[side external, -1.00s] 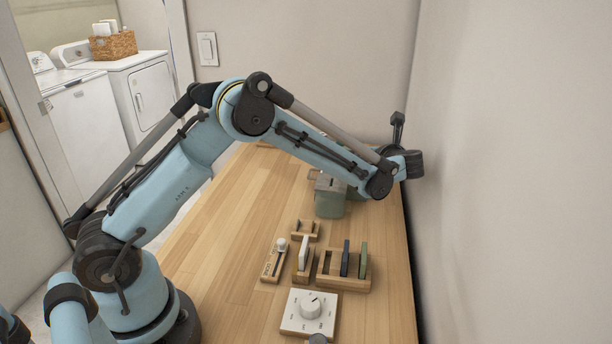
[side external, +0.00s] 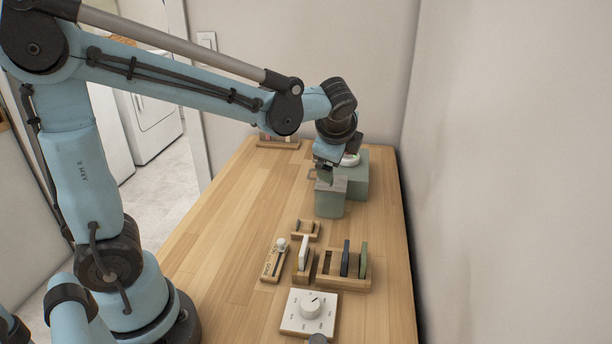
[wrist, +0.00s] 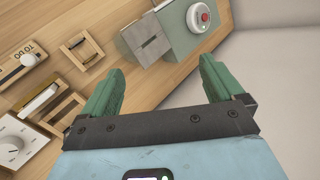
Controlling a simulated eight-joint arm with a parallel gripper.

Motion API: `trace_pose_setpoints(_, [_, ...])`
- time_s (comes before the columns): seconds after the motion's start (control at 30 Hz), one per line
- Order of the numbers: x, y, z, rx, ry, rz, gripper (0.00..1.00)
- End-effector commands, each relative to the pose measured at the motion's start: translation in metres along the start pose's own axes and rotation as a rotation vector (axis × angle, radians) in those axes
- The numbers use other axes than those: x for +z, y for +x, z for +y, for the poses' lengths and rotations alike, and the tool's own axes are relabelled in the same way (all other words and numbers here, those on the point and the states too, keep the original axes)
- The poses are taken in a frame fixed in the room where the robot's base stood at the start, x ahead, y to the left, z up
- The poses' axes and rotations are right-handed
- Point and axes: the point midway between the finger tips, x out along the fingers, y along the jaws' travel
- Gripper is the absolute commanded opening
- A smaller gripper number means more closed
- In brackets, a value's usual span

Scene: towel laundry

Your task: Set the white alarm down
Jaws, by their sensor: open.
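A grey-green box with a slotted grey lid (wrist: 153,48) stands beside the alarm's block (side external: 358,185). Wooden holders (side external: 340,283), a TO DO slider board (side external: 273,262) and a white dial panel (side external: 308,312) sit nearer the front. A wall borders the right; the table's left is clear.

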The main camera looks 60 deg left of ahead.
Motion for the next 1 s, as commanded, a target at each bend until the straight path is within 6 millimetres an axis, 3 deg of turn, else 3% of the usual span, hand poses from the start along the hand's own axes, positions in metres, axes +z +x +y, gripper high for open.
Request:
trace_pose_setpoints(0.2, [0.015,-0.031,0.05,0.094,-0.443,0.175,0.94])
trace_pose_setpoints(0.5, [0.017,-0.056,0.112,0.273,-1.011,0.351,0.94])
trace_pose_setpoints(0.7, [0.015,-0.061,0.13,0.343,-1.187,0.395,0.94])
trace_pose_setpoints(1.0, [0.014,-0.061,0.131,0.353,-1.208,0.4,0.94])
